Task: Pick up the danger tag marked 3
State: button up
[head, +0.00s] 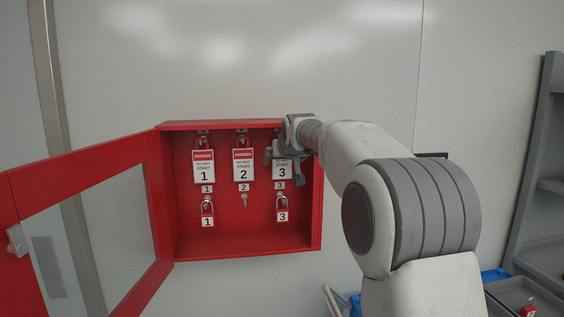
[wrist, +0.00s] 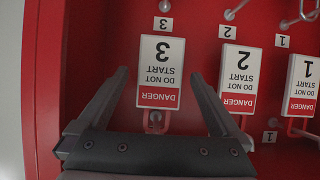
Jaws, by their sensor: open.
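The danger tag marked 3 (head: 283,170) hangs at the upper right inside the red cabinet, its top covered by my gripper in the head view. In the wrist view the tag marked 3 (wrist: 160,68) shows upside down, white with a red danger band. My gripper (head: 275,157) is at the cabinet's upper right. In the wrist view my gripper (wrist: 160,80) is open, with one dark finger on each side of the tag and a gap between each finger and the tag. A red hasp or shackle at the tag's hanging end is partly hidden by the gripper body.
The tags marked 2 (head: 243,165) and 1 (head: 203,166) hang to the left.

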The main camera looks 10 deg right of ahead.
jog(key=c, duration=1.3)
jog(key=shift+r, duration=0.1)
jog(key=shift+c, duration=0.2)
